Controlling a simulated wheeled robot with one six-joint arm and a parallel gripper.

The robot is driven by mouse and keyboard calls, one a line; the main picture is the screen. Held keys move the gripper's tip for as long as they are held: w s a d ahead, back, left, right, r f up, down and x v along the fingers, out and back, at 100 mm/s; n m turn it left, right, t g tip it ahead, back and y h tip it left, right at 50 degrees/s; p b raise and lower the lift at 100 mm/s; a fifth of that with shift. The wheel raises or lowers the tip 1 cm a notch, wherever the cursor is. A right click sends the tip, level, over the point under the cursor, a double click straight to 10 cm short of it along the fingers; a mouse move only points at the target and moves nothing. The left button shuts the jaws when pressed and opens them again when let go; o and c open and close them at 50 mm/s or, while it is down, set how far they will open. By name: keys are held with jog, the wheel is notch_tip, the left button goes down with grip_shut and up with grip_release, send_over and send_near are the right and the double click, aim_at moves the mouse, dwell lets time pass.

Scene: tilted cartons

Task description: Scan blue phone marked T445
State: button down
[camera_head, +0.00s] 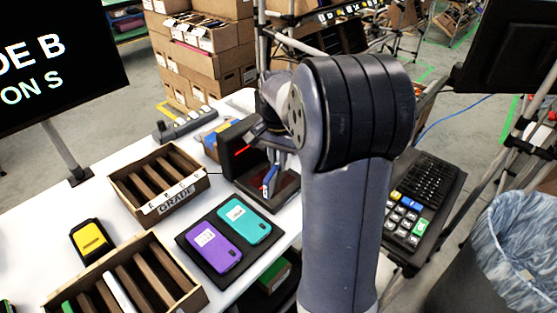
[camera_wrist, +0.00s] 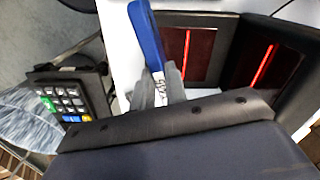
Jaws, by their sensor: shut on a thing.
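My gripper (camera_wrist: 160,88) is shut on a blue phone (camera_wrist: 147,38), seen edge-on in the wrist view. In the head view the blue phone (camera_head: 268,181) is a small blue sliver below my wrist, over the scanner's base. Its label cannot be read. The black scanner (camera_head: 238,145) has an upright panel and a flat base. The wrist view shows the scanner (camera_wrist: 212,50) with a red line glowing in each of two dark windows. The phone is beside these windows. Whether it touches the scanner cannot be told.
A black tray (camera_head: 183,243) holds a purple phone (camera_head: 215,247) and a teal phone (camera_head: 244,219). Slotted wooden boxes, one marked GRADE (camera_head: 195,188), stand left. A keypad (camera_head: 408,217) is right of my arm. A screen (camera_head: 50,65) partly reads "DE B" and "ON S".

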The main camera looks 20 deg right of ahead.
jog(key=shift+r+p, duration=2.2)
jog(key=shift+r, duration=0.4)
jog(key=shift+f, duration=0.1)
